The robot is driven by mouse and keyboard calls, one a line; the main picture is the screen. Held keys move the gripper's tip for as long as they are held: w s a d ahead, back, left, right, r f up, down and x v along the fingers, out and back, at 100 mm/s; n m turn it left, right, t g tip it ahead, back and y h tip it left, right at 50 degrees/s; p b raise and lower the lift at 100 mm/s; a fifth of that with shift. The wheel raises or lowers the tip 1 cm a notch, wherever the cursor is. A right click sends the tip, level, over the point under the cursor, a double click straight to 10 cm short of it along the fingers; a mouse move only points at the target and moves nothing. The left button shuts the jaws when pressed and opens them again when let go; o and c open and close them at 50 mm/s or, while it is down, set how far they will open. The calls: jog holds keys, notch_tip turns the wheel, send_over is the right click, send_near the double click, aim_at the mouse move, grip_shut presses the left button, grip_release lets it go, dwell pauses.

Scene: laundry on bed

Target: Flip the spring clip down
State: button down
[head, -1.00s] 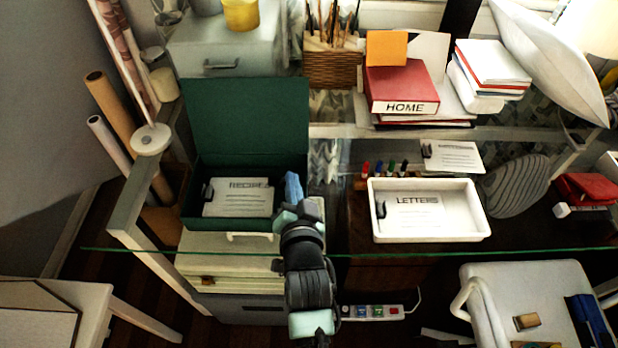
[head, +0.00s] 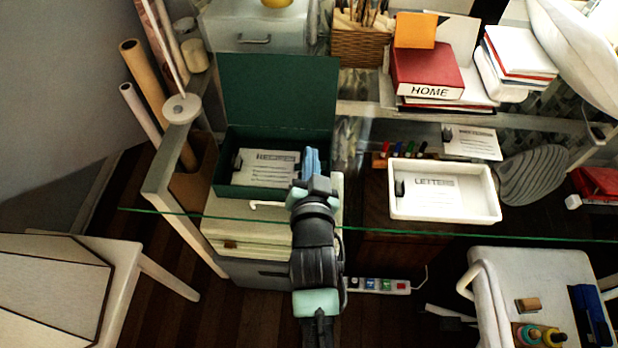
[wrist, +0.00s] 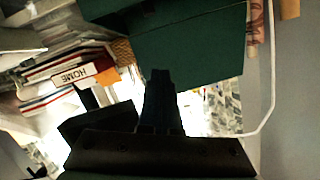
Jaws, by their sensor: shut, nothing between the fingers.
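A small black spring clip (head: 238,160) sits at the left edge of the recipe papers (head: 268,167) inside the open green box (head: 230,190). Another black clip (head: 400,188) is on the letters sheet (head: 440,190) in the white tray (head: 490,212). A third dark clip (head: 447,135) is on the card (head: 475,143) behind the tray. My gripper (head: 311,160) is shut and empty at the right side of the green box, apart from all three clips. In the wrist view its dark fingers (wrist: 160,100) show below the green box lid (wrist: 185,50); no clip is clear there.
A glass edge (head: 480,235) runs across the front. A red HOME binder (head: 428,72) lies behind. A white chair (head: 530,262) is at front right, and a power strip (head: 380,285) is below.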

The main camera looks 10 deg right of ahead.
jog(key=v, duration=0.6)
jog(key=shift+s+a, duration=0.2)
jog(key=shift+a, duration=0.15)
jog(key=shift+r, duration=0.15)
